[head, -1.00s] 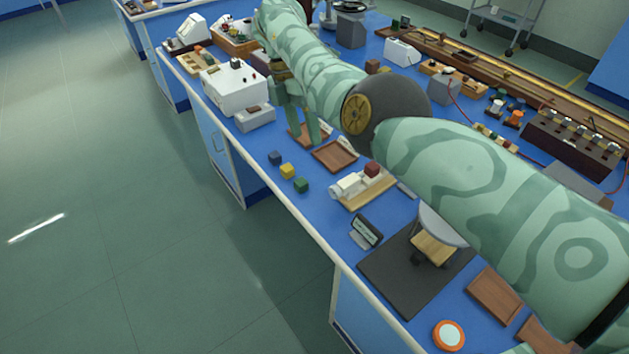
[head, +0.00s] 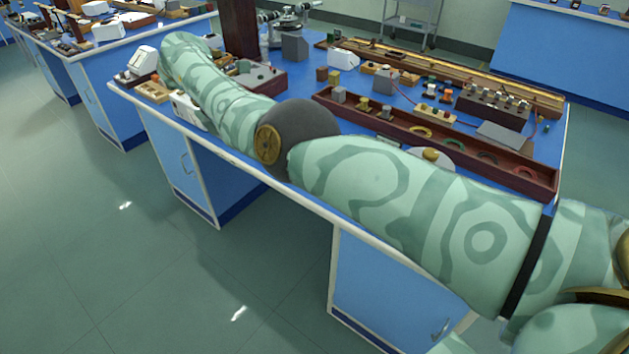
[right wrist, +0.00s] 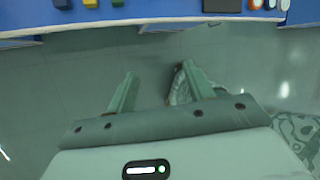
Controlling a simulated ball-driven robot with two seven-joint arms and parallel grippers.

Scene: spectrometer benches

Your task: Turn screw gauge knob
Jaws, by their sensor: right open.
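I cannot make out a screw gauge or its knob in either view. My right gripper (right wrist: 157,85) is open and empty in the right wrist view. Its two fingers are apart over the floor, clear of the bench front edge. In the head view my right arm crosses from the right over the bench edge to the upper left. Its gripper does not show there. My left gripper is in neither view.
The blue bench (head: 440,164) carries a long wooden tray (head: 508,181), a metal instrument (head: 288,22) and several blocks. Open floor (head: 110,240) lies left.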

